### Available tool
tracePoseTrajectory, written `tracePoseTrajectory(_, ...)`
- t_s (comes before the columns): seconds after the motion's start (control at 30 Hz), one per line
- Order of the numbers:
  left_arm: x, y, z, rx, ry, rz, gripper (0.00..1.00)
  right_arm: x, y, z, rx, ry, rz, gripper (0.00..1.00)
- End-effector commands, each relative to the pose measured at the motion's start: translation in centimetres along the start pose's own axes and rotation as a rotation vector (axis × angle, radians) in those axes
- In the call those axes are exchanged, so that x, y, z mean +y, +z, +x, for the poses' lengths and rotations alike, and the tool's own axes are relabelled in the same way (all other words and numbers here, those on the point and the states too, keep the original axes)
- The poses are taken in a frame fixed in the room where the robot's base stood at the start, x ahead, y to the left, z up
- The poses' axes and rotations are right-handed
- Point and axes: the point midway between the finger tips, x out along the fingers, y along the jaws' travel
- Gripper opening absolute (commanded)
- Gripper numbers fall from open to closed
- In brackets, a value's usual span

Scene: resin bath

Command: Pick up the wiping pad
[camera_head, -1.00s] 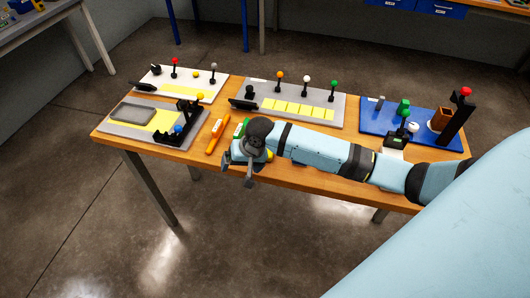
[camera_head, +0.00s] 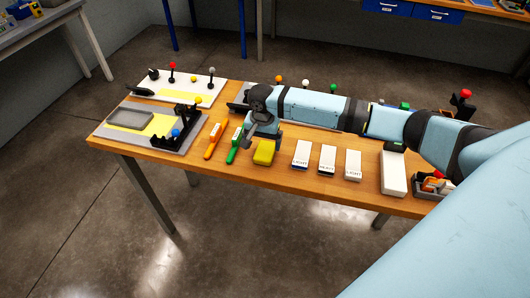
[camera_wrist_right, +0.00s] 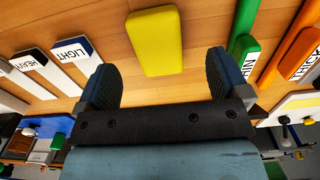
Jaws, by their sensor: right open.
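The wiping pad is most likely the yellow block (camera_head: 264,152), which lies flat on the wooden table near its front edge. It also shows in the right wrist view as a yellow rounded block (camera_wrist_right: 155,41). My right gripper (camera_head: 262,134) is just behind it in the head view. In the right wrist view my right gripper (camera_wrist_right: 162,80) is open, its two dark fingers apart, with the pad beyond the fingertips and between their lines. Nothing is between the fingers. My left gripper is not in view.
A green tool (camera_head: 235,146) and an orange tool (camera_head: 214,138) lie left of the pad. White labelled blocks (camera_head: 327,158) stand to the right, then a white box (camera_head: 393,173). A grey board (camera_head: 150,134) with a black stand is at the left. Bare wood surrounds the pad.

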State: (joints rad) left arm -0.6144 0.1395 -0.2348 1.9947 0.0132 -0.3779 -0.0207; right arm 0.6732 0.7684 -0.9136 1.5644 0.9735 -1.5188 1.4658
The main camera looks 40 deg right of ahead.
Motion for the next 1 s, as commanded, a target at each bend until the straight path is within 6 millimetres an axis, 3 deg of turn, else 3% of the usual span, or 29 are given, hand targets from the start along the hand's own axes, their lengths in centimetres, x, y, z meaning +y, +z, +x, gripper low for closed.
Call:
tracePoseTrajectory(0.17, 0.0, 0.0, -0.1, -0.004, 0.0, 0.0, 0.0, 0.1, 0.0, 1.2, 0.0, 0.001, 0.0, 0.94)
tracePoseTrajectory(0.43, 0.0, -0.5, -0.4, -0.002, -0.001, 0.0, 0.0, 0.5, 0.1, 5.0, 0.0, 0.001, 0.001, 0.94)
tracePoseTrajectory(0.73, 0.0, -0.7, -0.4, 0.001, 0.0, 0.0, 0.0, 0.5, 0.1, 5.7, 0.001, -0.001, -0.001, 0.94)
tracePoseTrajectory(0.77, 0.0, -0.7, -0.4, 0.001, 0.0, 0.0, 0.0, 0.5, 0.1, 5.7, 0.001, -0.001, -0.001, 0.91)
tracePoseTrajectory(1.0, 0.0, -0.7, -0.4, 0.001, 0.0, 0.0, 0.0, 0.5, 0.1, 5.7, 0.001, -0.001, -0.001, 0.4)
